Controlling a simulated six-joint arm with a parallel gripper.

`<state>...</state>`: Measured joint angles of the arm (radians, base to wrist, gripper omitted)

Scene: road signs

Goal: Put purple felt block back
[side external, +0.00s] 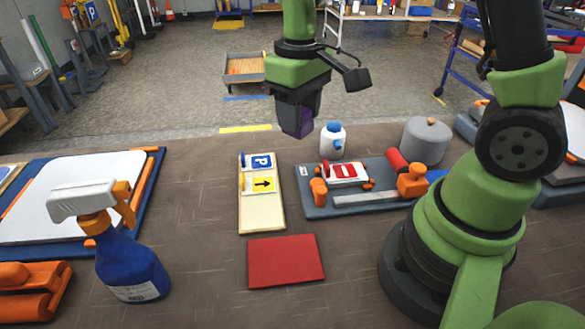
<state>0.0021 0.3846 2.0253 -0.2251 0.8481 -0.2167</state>
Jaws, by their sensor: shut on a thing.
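My gripper (299,122) hangs above the far part of the table, to the left of a white bottle with a blue cap (333,139). It is shut on the purple felt block (311,108). Only a dark purple part of the block shows between the dark jaws; the rest is hidden. The block is held in the air, apart from the table.
A cream board (262,215) with a blue P sign and a yellow arrow sign lies mid-table. A red pad (285,260) lies in front of it. A blue-grey tray (345,208) with a red sign and orange clamps is right. A spray bottle (130,262) stands front left.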

